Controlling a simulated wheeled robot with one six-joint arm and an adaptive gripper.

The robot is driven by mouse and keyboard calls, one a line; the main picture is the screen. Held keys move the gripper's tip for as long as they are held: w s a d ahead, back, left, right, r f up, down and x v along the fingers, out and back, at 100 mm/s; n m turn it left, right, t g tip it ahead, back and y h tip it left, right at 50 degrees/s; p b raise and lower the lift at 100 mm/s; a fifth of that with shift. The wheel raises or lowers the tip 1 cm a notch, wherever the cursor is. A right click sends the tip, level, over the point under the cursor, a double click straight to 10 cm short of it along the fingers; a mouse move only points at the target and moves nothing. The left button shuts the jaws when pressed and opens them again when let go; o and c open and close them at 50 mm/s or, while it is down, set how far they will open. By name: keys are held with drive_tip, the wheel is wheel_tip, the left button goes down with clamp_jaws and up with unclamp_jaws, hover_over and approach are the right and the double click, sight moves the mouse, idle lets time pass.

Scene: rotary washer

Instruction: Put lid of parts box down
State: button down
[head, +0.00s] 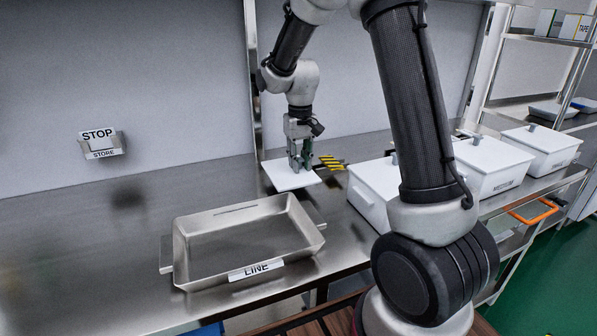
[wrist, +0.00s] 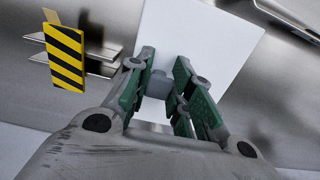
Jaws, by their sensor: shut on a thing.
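A white square lid (head: 284,178) is at the back of the steel bench, under my gripper (head: 295,166). My gripper points down and is shut on the lid's grey knob. In the wrist view the lid (wrist: 205,45) spreads out beyond the green fingers of my gripper (wrist: 162,88), with the grey knob between them. I cannot tell whether the lid touches the bench or hangs just above it. The white parts boxes stand to the right: one box (head: 366,197) is partly hidden behind my arm, and another is marked MEDIUM (head: 493,167).
A steel tray marked LINE (head: 190,257) stands at the front of the bench. A yellow-and-black striped piece (head: 331,163) is beside the lid, also in the wrist view (wrist: 65,57). A STOP/STORE holder (head: 101,143) is on the back wall. The bench's left is clear.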

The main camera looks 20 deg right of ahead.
drive_tip(key=shift+f, duration=1.6)
drive_tip(key=c, duration=1.3)
unclamp_jaws()
drive_tip(key=shift+f, duration=0.15)
